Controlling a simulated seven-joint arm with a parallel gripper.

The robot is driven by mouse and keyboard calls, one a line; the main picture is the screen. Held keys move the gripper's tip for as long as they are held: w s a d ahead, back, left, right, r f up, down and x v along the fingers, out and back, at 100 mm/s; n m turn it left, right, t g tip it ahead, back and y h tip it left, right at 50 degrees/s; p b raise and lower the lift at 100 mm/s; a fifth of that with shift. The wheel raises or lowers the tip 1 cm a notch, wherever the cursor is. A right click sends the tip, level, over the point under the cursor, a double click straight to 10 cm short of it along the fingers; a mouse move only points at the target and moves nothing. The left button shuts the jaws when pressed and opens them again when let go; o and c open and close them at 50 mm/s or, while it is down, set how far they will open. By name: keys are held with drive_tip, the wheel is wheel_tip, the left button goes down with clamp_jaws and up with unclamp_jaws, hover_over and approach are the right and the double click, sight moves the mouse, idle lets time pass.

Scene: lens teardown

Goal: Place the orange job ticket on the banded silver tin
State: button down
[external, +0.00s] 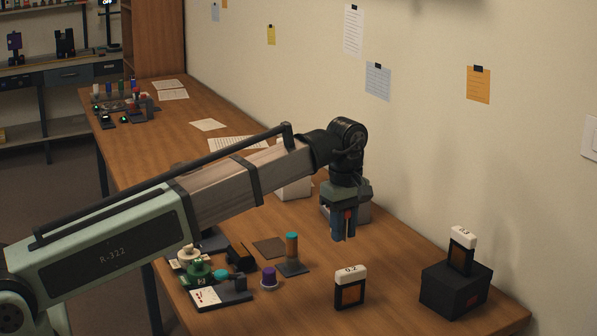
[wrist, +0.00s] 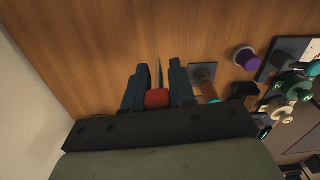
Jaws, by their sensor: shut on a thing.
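My gripper (external: 344,236) points down above the right half of the bench. In the wrist view my gripper (wrist: 157,78) is shut on a small red piece (wrist: 157,98) with a thin, pointed grey part beyond it. I cannot tell whether this is the job ticket, seen edge-on. An orange sheet (external: 478,88) hangs from a black clip on the wall. I cannot make out a banded silver tin. A grey object (external: 364,212) stands behind my gripper, mostly hidden by it.
An upright white-topped block marked 0.2 (external: 350,289) stands at the front. A black box (external: 452,290) at right carries a similar block (external: 462,249). An orange-and-teal cylinder (external: 291,246), a purple spool (external: 269,277) and a cluster of small parts lie left. Bare wood lies between.

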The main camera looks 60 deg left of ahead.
drive_tip(key=shift+r, duration=0.3)
drive_tip(key=shift+a, duration=0.1)
drive_tip(key=s+a+n, duration=0.3)
drive_tip(key=s+a, duration=0.1)
drive_tip(key=a, duration=1.2)
drive_tip(key=s+a+n, duration=0.2)
drive_tip(key=s+a, duration=0.2)
drive_tip(key=a, duration=1.2)
wheel_tip(320, 180, up, 4)
drive_tip(key=m, duration=0.6)
hover_over(188, 168)
drive_tip(key=shift+a+f, duration=0.15)
drive_tip(key=shift+f, duration=4.95)
drive_tip(key=shift+f, duration=0.1)
